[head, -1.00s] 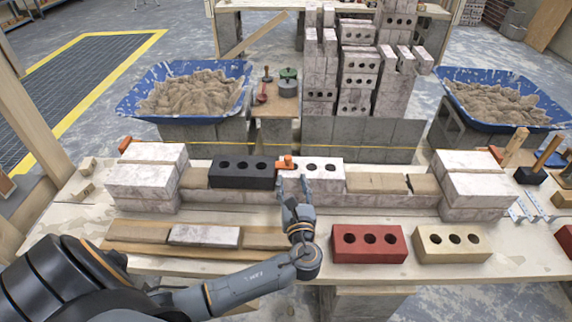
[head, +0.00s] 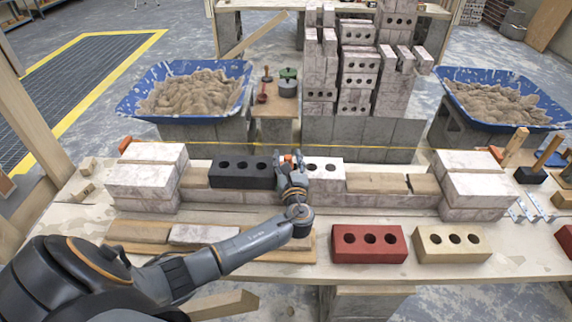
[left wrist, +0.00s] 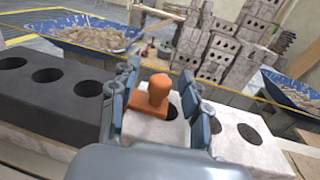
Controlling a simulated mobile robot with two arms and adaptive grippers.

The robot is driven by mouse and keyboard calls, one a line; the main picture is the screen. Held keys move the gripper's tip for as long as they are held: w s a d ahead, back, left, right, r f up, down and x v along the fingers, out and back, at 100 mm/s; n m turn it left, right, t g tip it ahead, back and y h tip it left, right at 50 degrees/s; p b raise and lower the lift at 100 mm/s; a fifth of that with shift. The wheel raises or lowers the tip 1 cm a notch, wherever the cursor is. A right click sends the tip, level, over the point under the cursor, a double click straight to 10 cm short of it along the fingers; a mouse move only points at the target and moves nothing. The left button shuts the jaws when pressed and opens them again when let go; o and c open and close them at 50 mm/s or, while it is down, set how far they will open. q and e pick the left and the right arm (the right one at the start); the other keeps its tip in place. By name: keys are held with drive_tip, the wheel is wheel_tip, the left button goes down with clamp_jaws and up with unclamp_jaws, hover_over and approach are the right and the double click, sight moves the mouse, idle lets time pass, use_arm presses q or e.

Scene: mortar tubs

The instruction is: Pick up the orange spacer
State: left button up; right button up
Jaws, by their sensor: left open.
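The orange spacer (head: 288,157) is mostly hidden behind my left gripper (head: 291,162) in the head view. In the left wrist view the orange spacer (left wrist: 152,97) has a flat base with an upright knob and sits on the left end of a white brick with holes (left wrist: 237,137), close to the black brick (left wrist: 48,90). My left gripper (left wrist: 160,78) is open, with one finger on each side of the spacer. A gap shows between the spacer and the right finger; whether the left finger touches it I cannot tell. My right gripper is not in view.
The black brick (head: 242,172) lies left of the spacer in the low wall. White block stacks (head: 147,178) and (head: 480,182) stand at both ends. A red brick (head: 369,243) and a tan brick (head: 452,244) lie in front. Blue mortar tubs (head: 130,100) stand behind.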

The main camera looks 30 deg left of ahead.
use_arm(q)
clamp_jaws()
